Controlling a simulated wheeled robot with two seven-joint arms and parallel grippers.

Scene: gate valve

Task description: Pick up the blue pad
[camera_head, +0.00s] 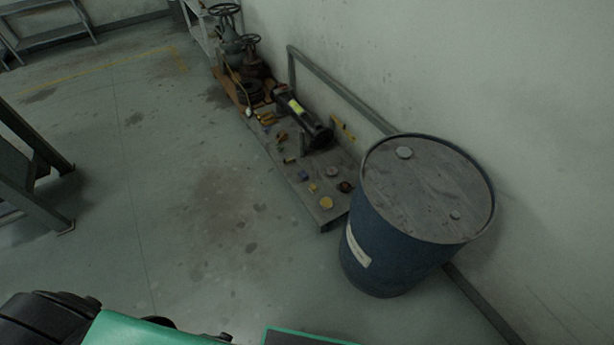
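A small blue item (303,176) lies on the low grey platform (322,218) along the wall, among several small parts. It may be the blue pad, but it is too small to tell for sure. Another small bluish piece (267,129) lies farther back on the same platform and is also unclear. Neither of my grippers can be seen. Only green and black parts, probably mine, show along the bottom edge, well short of the platform.
A blue drum (390,250) stands at the platform's near end. A black cylinder (303,117) and valves with handwheels (224,9) stand farther back. A wall rail (340,88) runs behind. A dark metal frame (30,170) is at left. The middle floor is clear.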

